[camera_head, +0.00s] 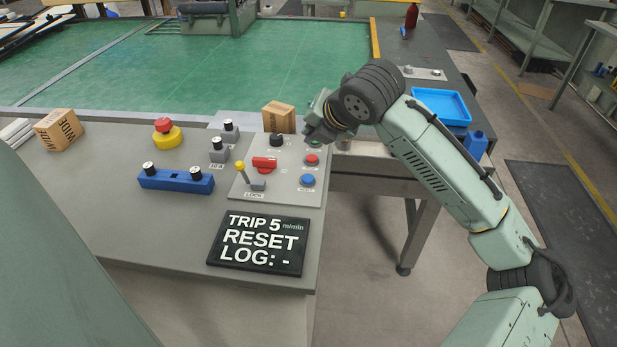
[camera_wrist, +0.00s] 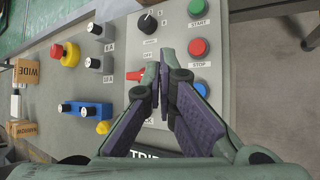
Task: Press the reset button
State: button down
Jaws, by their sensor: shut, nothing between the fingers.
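The blue push button (camera_head: 308,180) is at the near right of the grey control panel (camera_head: 282,198), below the red button (camera_head: 311,160); its label is too small to read. In the wrist view the blue button (camera_wrist: 201,88) is just right of my fingers, and its label is hidden by them. My gripper (camera_head: 312,132) is above the far right part of the panel, beside the green button (camera_head: 316,142). In the wrist view my gripper (camera_wrist: 160,75) is shut and empty, with its tips over the panel left of the buttons. I cannot tell its height.
A red handle (camera_head: 264,163), a yellow-tipped lever (camera_head: 240,167) and a black knob (camera_head: 277,140) share the panel. A black sign (camera_head: 258,243) reading "TRIP 5 m/min RESET LOG: -" lies in front. A red mushroom button (camera_head: 163,125) and a blue block (camera_head: 176,180) stand left.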

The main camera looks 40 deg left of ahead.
aim_at(311, 177)
jog(key=shift+f+b, duration=3.2)
jog(key=shift+f, duration=1.1)
jog(key=shift+f+b, duration=0.3)
jog(key=shift+f, duration=0.15)
jog(key=shift+f+b, duration=0.3)
jog(key=shift+f, duration=0.1)
jog(key=shift+r, duration=0.1)
jog(key=shift+r+p, duration=0.7)
jog(key=shift+r, duration=0.05)
notch_tip(311, 177, up, 5)
jog(key=p, duration=0.4)
